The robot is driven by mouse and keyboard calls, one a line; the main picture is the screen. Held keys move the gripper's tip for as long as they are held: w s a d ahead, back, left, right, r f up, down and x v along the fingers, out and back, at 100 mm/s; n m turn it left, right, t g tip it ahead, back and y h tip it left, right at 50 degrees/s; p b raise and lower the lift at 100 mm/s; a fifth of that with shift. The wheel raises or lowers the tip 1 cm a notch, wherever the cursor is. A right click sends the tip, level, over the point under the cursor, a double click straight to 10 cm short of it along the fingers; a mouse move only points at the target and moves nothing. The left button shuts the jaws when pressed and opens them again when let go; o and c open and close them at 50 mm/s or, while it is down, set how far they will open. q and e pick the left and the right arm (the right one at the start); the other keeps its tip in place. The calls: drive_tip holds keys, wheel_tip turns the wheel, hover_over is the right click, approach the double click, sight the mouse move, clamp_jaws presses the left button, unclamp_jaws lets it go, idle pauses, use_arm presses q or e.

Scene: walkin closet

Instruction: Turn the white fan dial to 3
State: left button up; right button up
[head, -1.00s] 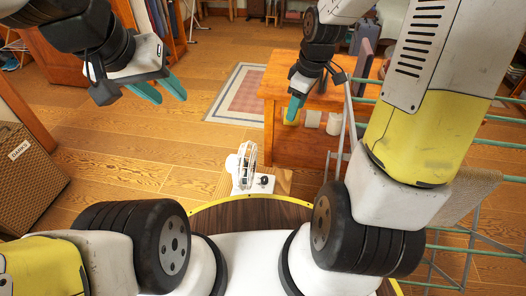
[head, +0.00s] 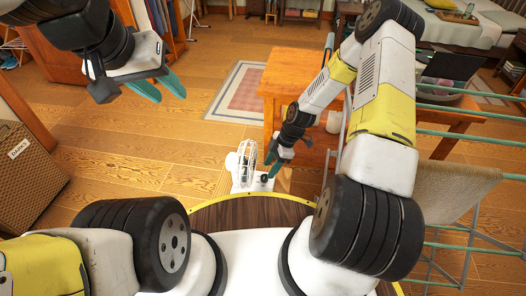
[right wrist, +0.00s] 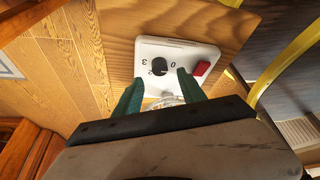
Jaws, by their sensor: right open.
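The white fan (head: 243,163) stands on a small wooden board at the front centre of the head view. In the right wrist view, its white base (right wrist: 148,49) carries a black dial (right wrist: 159,66) with the marks 0, 2 and 3 around it, and a red switch (right wrist: 202,68). I cannot tell exactly which mark the dial points to. My right gripper (head: 270,166) is open just above the base; in the wrist view its teal fingers (right wrist: 160,77) stand on either side of the dial, apart from each other. My left gripper (head: 170,96) is open and empty, high at the upper left.
A wooden table (head: 292,75) with white containers stands behind the fan, and a rack with green rails (head: 465,113) stands at the right. A wicker basket (head: 32,180) marked DARKS is at the left. The floor left of the fan is clear.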

sight(264, 176)
drive_tip(key=shift+x, duration=2.3)
drive_tip(key=shift+c, duration=0.5)
clamp_jaws()
